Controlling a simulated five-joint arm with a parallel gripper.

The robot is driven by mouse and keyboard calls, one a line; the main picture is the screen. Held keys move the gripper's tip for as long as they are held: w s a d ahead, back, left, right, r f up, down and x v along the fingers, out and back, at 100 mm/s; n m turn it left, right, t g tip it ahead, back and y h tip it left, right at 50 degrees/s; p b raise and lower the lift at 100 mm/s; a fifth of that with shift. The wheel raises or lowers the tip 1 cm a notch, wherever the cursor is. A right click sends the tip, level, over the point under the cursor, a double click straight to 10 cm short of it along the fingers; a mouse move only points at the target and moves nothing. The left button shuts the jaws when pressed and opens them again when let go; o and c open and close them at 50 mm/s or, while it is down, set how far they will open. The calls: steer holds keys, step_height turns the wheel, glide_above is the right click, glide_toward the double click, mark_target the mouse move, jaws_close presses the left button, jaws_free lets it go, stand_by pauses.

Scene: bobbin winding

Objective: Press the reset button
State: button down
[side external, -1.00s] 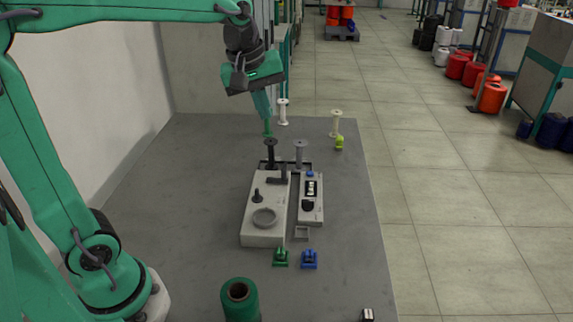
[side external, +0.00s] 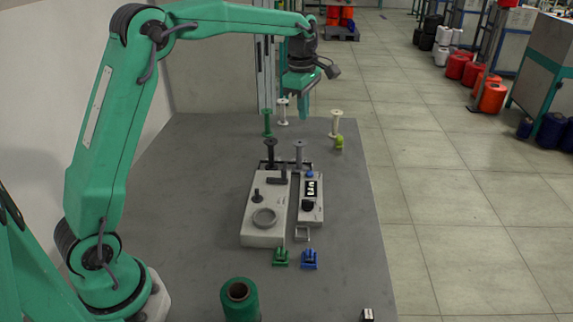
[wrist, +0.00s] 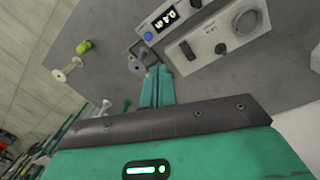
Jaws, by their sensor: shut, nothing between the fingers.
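A small blue button (side external: 310,174) sits at the far end of a narrow grey control unit (side external: 319,214), beyond its small display (side external: 311,188). The blue button also shows in the wrist view (wrist: 148,36), beside the display (wrist: 163,19), which seems to read 0.4 m. I cannot read any reset label. My gripper (side external: 304,117) is shut and empty, pointing down, above and beyond the unit in the side view. In the wrist view its fingertips (wrist: 159,70) are below the button in the picture and apart from it.
A winder box (side external: 265,205) with a dish and a lever stands left of the unit. A dark spool (side external: 270,152) and a grey spool (side external: 299,152) stand at the far ends. White and green spools stand farther back. The table's left part is clear.

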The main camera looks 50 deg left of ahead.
mark_target(309, 173)
steer(key=w+a+f+n+g, duration=0.1)
steer(key=w+a+f+n, duration=0.1)
steer(key=w+f+n, duration=0.2)
step_height(309, 173, down, 2)
steer(key=shift+w+n, duration=0.4)
steer(key=shift+w, duration=0.15)
steer(key=shift+d+f, duration=0.1)
steer(key=shift+f, duration=0.05)
step_height(309, 173, down, 14)
steer(key=shift+r, duration=0.1)
stand_by(0.6)
steer(key=shift+s+f, duration=0.1)
steer(key=shift+f, duration=1)
step_height(309, 173, up, 15)
steer(key=shift+w, duration=0.25)
